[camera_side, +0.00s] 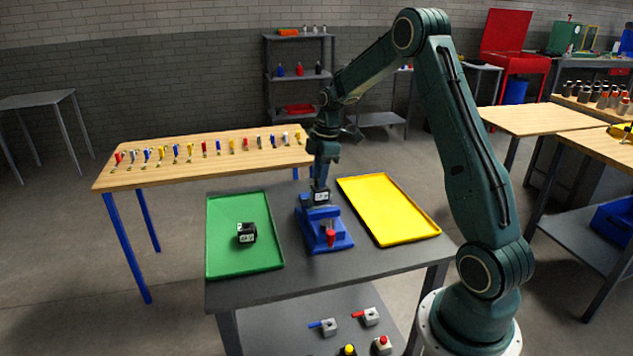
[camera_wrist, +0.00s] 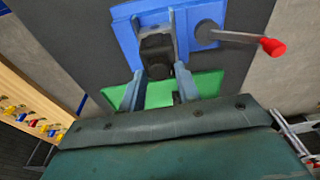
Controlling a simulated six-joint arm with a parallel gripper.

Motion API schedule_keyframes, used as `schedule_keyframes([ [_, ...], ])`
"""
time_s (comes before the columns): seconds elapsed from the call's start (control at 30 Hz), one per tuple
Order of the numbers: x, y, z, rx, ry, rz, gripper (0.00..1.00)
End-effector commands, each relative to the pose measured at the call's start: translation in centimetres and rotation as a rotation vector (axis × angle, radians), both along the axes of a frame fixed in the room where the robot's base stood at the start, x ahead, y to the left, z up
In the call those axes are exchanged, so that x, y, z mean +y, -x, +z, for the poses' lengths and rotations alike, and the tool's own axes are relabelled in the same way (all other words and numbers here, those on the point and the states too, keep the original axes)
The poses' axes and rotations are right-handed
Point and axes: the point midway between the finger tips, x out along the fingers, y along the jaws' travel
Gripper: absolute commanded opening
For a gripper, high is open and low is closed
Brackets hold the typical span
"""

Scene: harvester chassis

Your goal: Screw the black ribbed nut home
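A dark block with a white label (camera_side: 321,197) sits in the blue fixture (camera_side: 335,243), which has a red-tipped handle. In the wrist view the blue fixture (camera_wrist: 220,60) holds the dark block (camera_wrist: 156,44) between upright grey walls. A small round dark end (camera_wrist: 158,71) faces the camera; it may be the black ribbed nut, but its ribs cannot be made out. My gripper (camera_side: 320,184) points down just above the block. In the wrist view my gripper (camera_wrist: 159,72) has its fingers apart on either side of this end, with gaps showing.
The green tray (camera_side: 225,265) on the left holds another dark labelled part (camera_side: 246,233). The yellow tray (camera_side: 388,208) on the right is empty. A wooden table (camera_side: 205,168) behind carries a row of coloured tools. Several small fittings lie on the lower shelf (camera_side: 290,330).

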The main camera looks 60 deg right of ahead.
Motion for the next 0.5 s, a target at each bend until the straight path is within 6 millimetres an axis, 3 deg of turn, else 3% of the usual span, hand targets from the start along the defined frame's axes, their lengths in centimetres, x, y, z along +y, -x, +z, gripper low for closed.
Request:
schedule_keyframes([
  [0.5, 0.00, 0.00, -0.03, -0.001, -0.001, 0.351, 0.32],
])
